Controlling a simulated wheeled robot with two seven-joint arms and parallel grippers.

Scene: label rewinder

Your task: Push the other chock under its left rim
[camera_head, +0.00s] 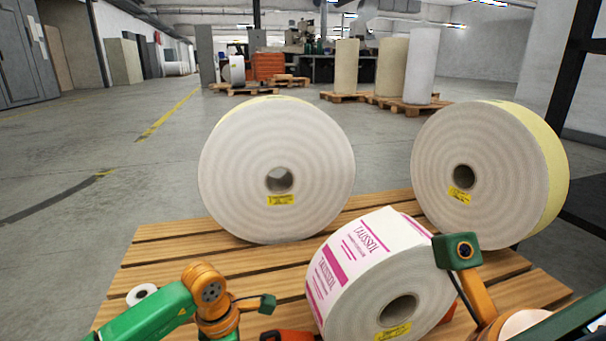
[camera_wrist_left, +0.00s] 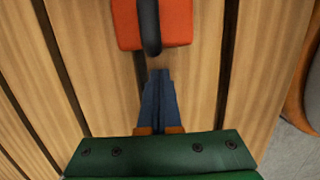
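The printed label roll (camera_head: 352,262), white with pink lettering, lies on its rim at the front of the wooden pallet. An orange chock (camera_head: 288,335) shows at the bottom edge of the head view, close to the roll's lower left rim; whether it touches is unclear. In the left wrist view the orange chock (camera_wrist_left: 180,22) has a dark curved handle and rests on the slats. My left gripper (camera_wrist_left: 158,76) has its dark fingers together and empty, pointing at the chock just short of its handle. My right gripper is not visible; only its wrist and arm show right of the roll.
Two big plain rolls stand behind, one at middle left (camera_head: 235,170) and one at right (camera_head: 490,200). A small white roll (camera_head: 141,294) lies at the pallet's left. Grey floor (camera_head: 80,190) lies beyond.

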